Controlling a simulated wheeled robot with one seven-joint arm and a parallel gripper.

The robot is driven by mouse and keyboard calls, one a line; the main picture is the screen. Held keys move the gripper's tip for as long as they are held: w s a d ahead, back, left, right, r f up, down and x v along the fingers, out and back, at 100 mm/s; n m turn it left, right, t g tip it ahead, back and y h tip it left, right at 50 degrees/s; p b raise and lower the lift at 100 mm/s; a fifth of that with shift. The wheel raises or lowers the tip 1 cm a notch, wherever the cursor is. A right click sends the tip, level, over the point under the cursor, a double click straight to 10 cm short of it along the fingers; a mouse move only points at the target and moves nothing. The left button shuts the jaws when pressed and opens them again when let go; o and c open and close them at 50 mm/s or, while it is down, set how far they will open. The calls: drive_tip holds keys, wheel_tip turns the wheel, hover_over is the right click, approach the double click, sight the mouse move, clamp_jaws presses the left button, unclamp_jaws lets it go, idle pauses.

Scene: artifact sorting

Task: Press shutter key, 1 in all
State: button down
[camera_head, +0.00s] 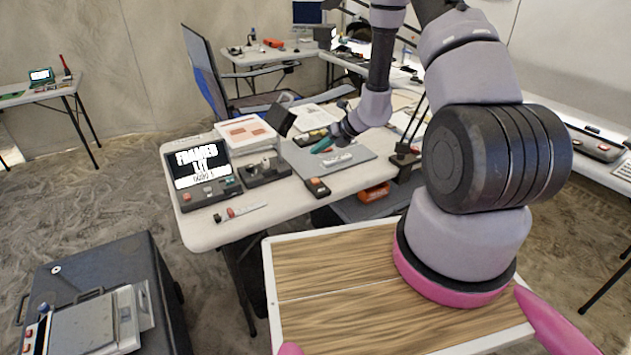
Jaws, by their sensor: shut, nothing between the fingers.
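A small dark box with an orange-red button, which looks like the shutter key (317,188), lies on the white table at the front edge of a grey mat (365,154). A screen unit (200,170) at the table's left end reads "FRAMED 1/1", with a smaller, hard-to-read line below. My gripper (337,138) is shut and empty. It is over the back of the mat, behind and above the small box, apart from it. A teal piece (322,146) shows beside the fingertips; I cannot tell whether they touch. A pale object (337,160) lies on the mat.
A dark device (264,172) stands between the screen unit and the mat. A white tray stack (245,132) and a dark tilted panel (281,120) stand behind. A dark stand (404,157) is right of the mat. A red-capped marker (246,210) lies in front.

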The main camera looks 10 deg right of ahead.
sight(318, 181)
drive_tip(key=shift+f, duration=4.35)
drive_tip(key=shift+f, duration=0.4)
drive_tip(key=shift+f, duration=0.45)
drive_tip(key=shift+r, duration=0.9)
drive_tip(key=shift+r, duration=0.1)
drive_tip(key=shift+r, duration=2.4)
